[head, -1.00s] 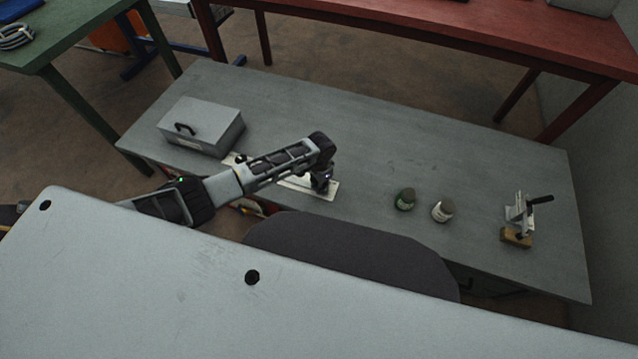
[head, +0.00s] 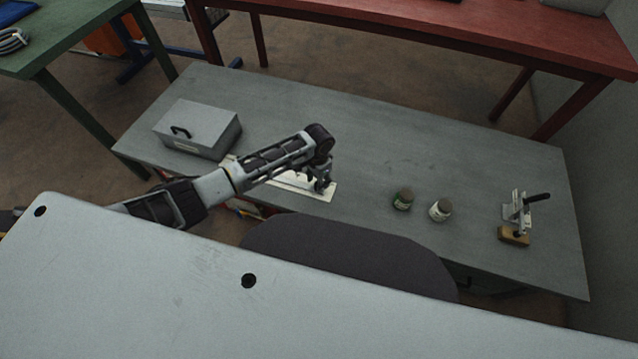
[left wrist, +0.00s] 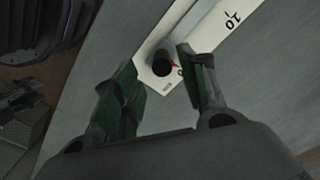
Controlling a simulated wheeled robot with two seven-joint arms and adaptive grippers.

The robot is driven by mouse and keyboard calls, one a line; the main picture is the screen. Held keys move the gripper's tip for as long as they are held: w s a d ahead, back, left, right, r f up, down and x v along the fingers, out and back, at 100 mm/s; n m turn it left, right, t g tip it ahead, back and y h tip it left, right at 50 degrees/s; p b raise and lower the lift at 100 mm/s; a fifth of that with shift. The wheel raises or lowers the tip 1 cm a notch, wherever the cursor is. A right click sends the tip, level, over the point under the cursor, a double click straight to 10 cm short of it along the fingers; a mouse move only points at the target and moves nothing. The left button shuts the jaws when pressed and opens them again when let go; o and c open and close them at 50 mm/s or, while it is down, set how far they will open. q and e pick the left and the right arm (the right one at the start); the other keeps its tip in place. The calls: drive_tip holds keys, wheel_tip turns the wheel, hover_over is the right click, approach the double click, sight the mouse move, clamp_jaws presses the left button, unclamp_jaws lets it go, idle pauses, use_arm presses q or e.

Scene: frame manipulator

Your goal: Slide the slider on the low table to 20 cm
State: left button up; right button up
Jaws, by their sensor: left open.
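The slider's white scale strip (head: 290,180) lies along the near edge of the low grey table (head: 390,155). It also shows in the left wrist view (left wrist: 208,38), printed with "10" and, near its end, a partly hidden mark. In the head view my left gripper (head: 325,181) is over the strip's right end. My right gripper is not in view.
A grey metal box (head: 198,128) stands left of the strip. Two small jars, one green-labelled (head: 403,198) and one white (head: 440,210), and a toggle clamp (head: 515,220) stand to the right. A dark chair back (head: 345,250) is in front of the table.

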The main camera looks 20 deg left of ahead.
use_arm(q)
drive_tip(key=shift+a+r, duration=0.2)
drive_tip(key=shift+r, duration=3.7)
drive_tip(key=shift+d, duration=0.1)
